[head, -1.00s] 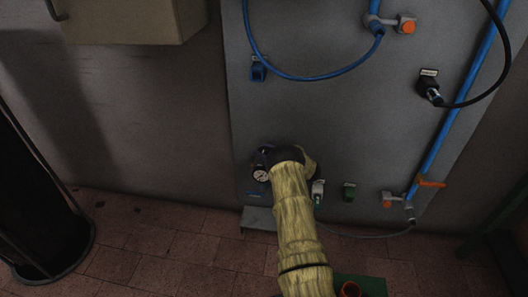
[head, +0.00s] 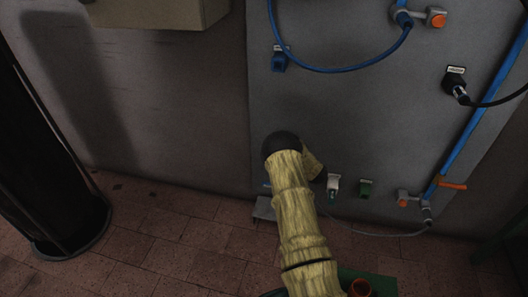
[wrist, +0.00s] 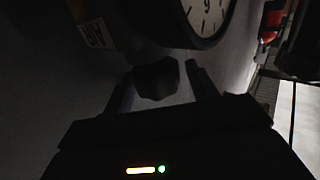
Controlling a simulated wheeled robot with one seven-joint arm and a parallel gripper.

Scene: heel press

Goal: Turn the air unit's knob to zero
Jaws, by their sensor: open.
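The air unit's knob (wrist: 157,78) is a dark, faceted shape below the round white gauge (wrist: 208,14) in the wrist view. A white label reading AIR (wrist: 97,35) is at the upper left. My gripper (wrist: 160,84) is open, with one finger on each side of the knob. It is too dark to tell whether either finger touches it. In the head view my arm hides the gauge, the knob and my gripper. I cannot read a pointer on the knob.
The grey wall panel (head: 360,110) carries a blue hose loop (head: 340,69), a blue pipe (head: 470,125) and white and green connectors (head: 365,188) right of my arm. A dark cylinder (head: 45,190) stands at the left. The tiled floor (head: 170,235) between is clear.

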